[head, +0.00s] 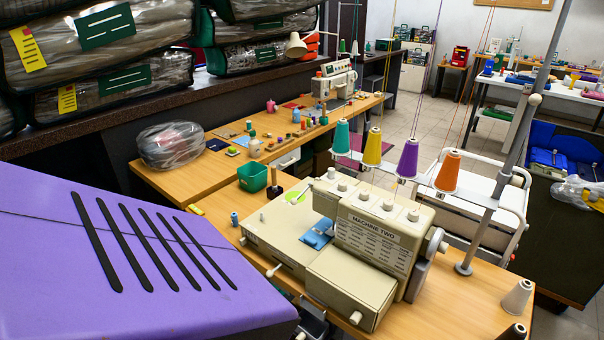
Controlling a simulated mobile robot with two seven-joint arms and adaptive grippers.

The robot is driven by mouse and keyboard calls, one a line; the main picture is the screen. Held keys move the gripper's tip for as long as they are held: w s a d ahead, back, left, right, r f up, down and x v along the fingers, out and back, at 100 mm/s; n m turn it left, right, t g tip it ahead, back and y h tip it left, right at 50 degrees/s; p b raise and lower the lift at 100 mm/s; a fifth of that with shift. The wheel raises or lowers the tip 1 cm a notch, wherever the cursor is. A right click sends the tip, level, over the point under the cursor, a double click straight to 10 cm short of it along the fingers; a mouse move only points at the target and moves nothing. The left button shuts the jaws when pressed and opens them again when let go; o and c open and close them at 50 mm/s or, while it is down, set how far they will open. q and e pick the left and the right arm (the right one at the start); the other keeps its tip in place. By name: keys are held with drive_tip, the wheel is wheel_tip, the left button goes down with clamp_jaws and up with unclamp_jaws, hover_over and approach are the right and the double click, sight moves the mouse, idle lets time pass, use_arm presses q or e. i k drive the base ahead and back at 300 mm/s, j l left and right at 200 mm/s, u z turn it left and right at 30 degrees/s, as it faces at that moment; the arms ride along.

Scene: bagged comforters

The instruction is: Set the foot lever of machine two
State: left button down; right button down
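Machine two (375,235), a beige sewing machine with a "MACHINE TWO" label, stands on a wooden table (455,310). A short lever with a pale knob (273,270) sticks out at its left front. Another pale knob (355,317) shows at the front box. I cannot tell which is the foot lever. A blue piece (317,236) lies on the machine bed. A dark grey jointed piece (314,321) at the bottom edge may be my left gripper; it is mostly hidden and its fingers are unclear. My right gripper is not in view.
Green, yellow, purple and orange thread cones (407,160) stand behind the machine beside a grey pole (513,150). A green bin (252,176) is behind left. Pale and dark cones (516,298) stand front right. A large purple slotted surface hides the lower left.

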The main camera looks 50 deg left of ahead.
sight(293, 201)
drive_tip(key=u, duration=1.85)
drive_tip(key=i+j, duration=0.15)
drive_tip(key=j, duration=0.4)
drive_tip(key=i+j+z, duration=0.1)
drive_tip(key=j, duration=0.4)
drive_tip(key=i+j, duration=0.15)
drive_tip(key=j, duration=0.4)
drive_tip(key=i+j+z, duration=0.1)
drive_tip(key=j, duration=0.45)
drive_tip(key=i+j, duration=0.1)
drive_tip(key=j, duration=0.45)
drive_tip(key=i+j+z, duration=0.1)
drive_tip(key=j, duration=0.45)
drive_tip(key=i+l, duration=0.1)
drive_tip(key=l, duration=0.25)
drive_tip(key=i+l, duration=0.1)
drive_tip(key=l, duration=0.25)
